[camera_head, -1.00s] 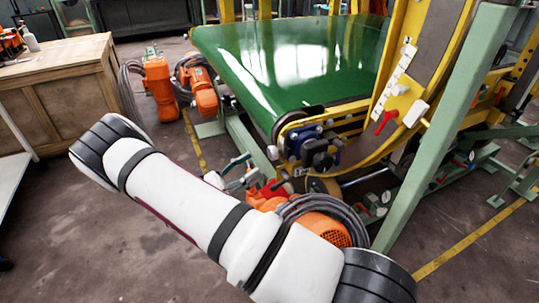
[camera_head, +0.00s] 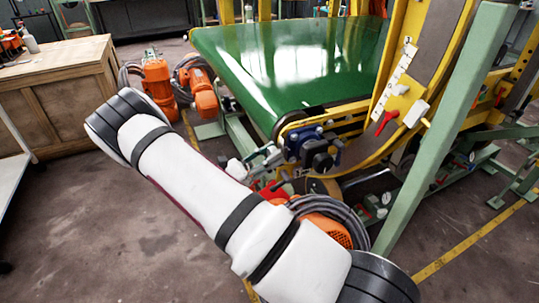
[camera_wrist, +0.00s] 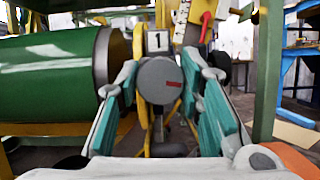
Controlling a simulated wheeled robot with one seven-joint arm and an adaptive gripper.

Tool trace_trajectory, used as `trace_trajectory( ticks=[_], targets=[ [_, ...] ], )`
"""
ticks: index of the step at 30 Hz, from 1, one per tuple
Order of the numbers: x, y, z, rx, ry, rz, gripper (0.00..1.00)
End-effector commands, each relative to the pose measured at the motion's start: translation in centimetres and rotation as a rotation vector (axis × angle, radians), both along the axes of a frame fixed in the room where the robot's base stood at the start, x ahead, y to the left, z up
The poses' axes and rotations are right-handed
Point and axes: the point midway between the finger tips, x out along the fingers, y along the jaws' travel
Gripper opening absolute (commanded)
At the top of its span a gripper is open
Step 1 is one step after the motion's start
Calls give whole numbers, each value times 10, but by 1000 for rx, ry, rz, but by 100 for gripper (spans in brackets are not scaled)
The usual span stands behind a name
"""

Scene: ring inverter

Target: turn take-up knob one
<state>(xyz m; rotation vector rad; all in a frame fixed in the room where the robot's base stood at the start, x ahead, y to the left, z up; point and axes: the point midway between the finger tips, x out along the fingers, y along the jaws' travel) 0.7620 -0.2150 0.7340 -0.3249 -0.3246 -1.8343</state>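Take-up knob one (camera_wrist: 158,80) is a grey round knob with a short red mark on its face, seen end-on in the wrist view. A white plate with a black "1" (camera_wrist: 157,40) sits just above it. My gripper (camera_wrist: 160,84) is open, with one teal-padded finger on each side of the knob. The fingertips are close to the knob's edges; whether they touch it I cannot tell. In the head view my gripper (camera_head: 262,160) is small and partly hidden by my arm, at the left of the dark and blue fittings at the conveyor's end.
The green belt (camera_head: 290,60) runs behind, and its roller (camera_wrist: 50,75) is close on the left in the wrist view. A yellow curved frame (camera_head: 410,75) and a green post (camera_head: 445,125) stand to the right. An orange motor (camera_head: 325,228) with cables lies below.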

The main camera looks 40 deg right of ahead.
Motion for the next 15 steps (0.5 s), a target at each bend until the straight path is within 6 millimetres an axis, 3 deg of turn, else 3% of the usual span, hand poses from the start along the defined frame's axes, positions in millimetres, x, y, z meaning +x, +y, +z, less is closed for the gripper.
trace_trajectory(
  ticks=[7, 15],
  targets=[
    [0, 0, 1, 6, 20, 1, 6],
    [0, 0, 2, 47, 163, 2, 6]
  ],
)
